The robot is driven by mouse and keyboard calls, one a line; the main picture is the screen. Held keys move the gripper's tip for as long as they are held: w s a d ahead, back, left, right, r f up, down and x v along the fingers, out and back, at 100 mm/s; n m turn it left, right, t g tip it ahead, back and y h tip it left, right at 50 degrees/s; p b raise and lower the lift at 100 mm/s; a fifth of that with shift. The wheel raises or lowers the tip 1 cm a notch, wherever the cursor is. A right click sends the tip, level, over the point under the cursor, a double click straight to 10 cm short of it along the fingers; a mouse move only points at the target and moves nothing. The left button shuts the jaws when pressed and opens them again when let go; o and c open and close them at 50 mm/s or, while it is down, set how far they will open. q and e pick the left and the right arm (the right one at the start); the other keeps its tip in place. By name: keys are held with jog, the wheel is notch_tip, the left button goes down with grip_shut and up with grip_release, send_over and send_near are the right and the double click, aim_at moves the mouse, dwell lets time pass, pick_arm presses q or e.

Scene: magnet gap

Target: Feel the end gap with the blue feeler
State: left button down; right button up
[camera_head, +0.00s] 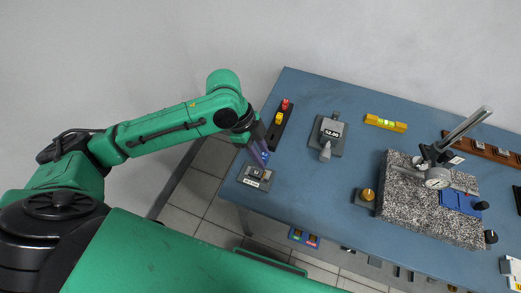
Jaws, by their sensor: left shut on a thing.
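My left gripper (261,152) is shut on the blue feeler (265,157), of which only a small blue part shows between the fingers. It is at the left end of the blue table, just above and behind a small grey labelled block (255,178). I cannot tell whether the feeler touches that block. A dark holder (274,134) just right of the gripper carries a red feeler (285,104) and a yellow feeler (279,118). A blue piece (460,202) sits on a speckled granite block (425,215) at the right, below a dial gauge (437,178) on a stand. My right gripper is not in view.
A grey instrument with a display (331,131) stands right of the feeler holder. A yellow level (386,123) lies at the back. A brass-topped knob (367,194) stands left of the granite. The table (310,190) is bare in its middle-left part.

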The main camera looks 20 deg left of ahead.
pick_arm(q)
jog(key=shift+s+d+r+p, duration=0.15)
jog(key=shift+r+p, duration=0.1)
jog(key=shift+p, duration=0.15)
jog(key=shift+f+b, duration=1)
jog(key=shift+f, duration=1.5)
jog(key=shift+f+b, duration=0.45)
jog(key=shift+f, duration=0.55)
dwell(0.9)
notch_tip(320, 180, up, 5)
jog(key=p, duration=0.6)
jog(key=shift+r, duration=0.1)
